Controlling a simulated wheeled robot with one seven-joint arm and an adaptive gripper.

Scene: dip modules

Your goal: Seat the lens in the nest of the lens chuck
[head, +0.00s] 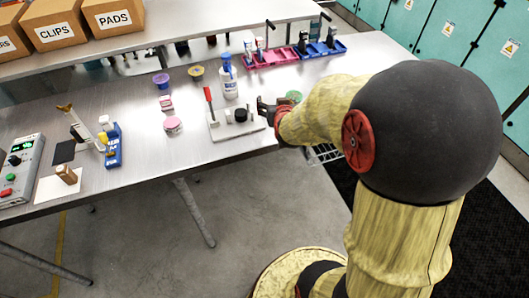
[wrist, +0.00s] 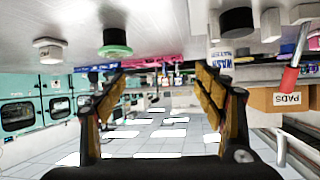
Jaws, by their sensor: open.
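A pale base plate (head: 220,132) on the bench carries a short black cylinder (head: 240,115), which looks like the lens chuck. The black cylinder also shows at the top of the wrist view (wrist: 238,22), which is upside down. Its nest is not visible. I cannot pick out the lens for certain. My gripper (head: 264,106) is just right of the plate; in the wrist view its fingers (wrist: 162,85) are apart with nothing between them.
A red-handled tool (head: 208,95) stands upright on the plate.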

